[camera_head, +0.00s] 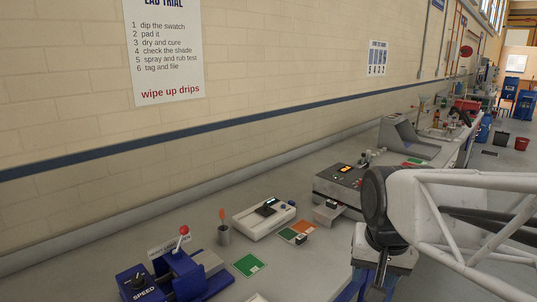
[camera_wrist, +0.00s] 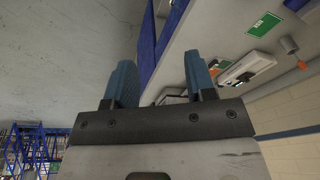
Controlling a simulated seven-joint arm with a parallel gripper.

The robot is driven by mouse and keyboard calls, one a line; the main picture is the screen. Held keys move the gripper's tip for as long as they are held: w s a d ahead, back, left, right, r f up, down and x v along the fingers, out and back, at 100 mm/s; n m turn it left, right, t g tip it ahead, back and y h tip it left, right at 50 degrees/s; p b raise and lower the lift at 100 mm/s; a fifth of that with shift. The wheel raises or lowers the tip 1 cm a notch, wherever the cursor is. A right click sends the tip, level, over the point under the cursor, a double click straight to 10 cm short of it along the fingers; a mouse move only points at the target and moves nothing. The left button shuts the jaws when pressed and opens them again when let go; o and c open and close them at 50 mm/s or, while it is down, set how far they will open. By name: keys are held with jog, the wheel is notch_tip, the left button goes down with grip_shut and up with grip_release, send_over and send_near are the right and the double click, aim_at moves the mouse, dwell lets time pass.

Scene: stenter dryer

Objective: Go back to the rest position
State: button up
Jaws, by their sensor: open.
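My gripper (camera_wrist: 160,72) shows in the wrist view with its two blue fingers spread apart and nothing between them. In the head view, my gripper (camera_head: 367,282) hangs at the lower right, at the end of my white arm. It points down in front of the grey bench (camera_head: 300,266), and its fingertips are partly cut off by the lower edge. I cannot tell its exact height. No held object shows.
A blue machine with a red-knobbed lever (camera_head: 183,231), a speed box (camera_head: 140,284), a cup (camera_head: 223,235), a white meter (camera_head: 264,215), a green card (camera_head: 249,266) and a grey heater unit (camera_head: 342,182) stand along the bench. The wall (camera_head: 60,90) runs behind.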

jog(key=s+f+n, duration=0.3)
jog(key=s, duration=0.4)
jog(key=shift+a, duration=0.15)
jog(key=shift+f, duration=0.1)
jog(key=shift+c, duration=0.4)
